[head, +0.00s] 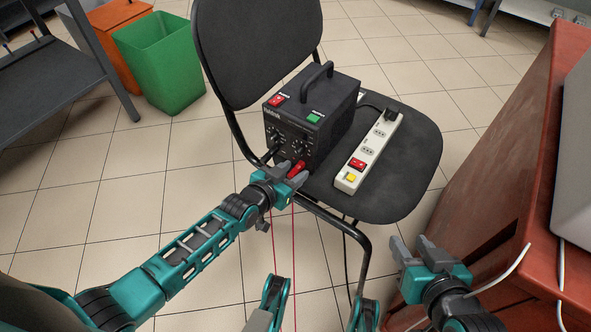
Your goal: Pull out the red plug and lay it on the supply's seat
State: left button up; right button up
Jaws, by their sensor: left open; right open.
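The black supply (333,113) with a top handle stands on the black chair seat (412,165). The red plug (298,167) is at the lower front of the supply, and it appears to be in the front panel. My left gripper (291,174) is open, with its fingers right at the red plug. They partly hide it, and I cannot tell whether they touch it. Thin red cords hang down below the gripper. A black plug (274,152) is at the panel to the left. My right gripper (409,244) is open and empty, low beside the red cabinet.
A white power strip (369,152) with a red switch and a black plug lies on the seat right of the supply. The chair backrest (258,45) rises behind. A red cabinet (497,150) stands at the right. A green bin (160,62) stands at the upper left.

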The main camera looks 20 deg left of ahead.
pick_arm(q)
jog(key=shift+c, duration=0.2)
dwell(0.3)
jog(key=shift+c, duration=0.8)
grip_shut()
jog(key=shift+s+a+p, duration=0.2)
jog(key=shift+s+p, duration=0.2)
jog(key=shift+s, duration=0.15)
jog(key=shift+s+a+p, duration=0.2)
jog(key=shift+s+p, duration=0.2)
jog(key=shift+s, duration=0.15)
jog(key=shift+s+a+p, duration=0.3)
jog(key=shift+s+p, duration=0.15)
jog(key=shift+s, duration=0.4)
jog(key=shift+s+a+p, duration=0.3)
jog(key=shift+s+p, duration=0.1)
jog(key=shift+s, duration=0.45)
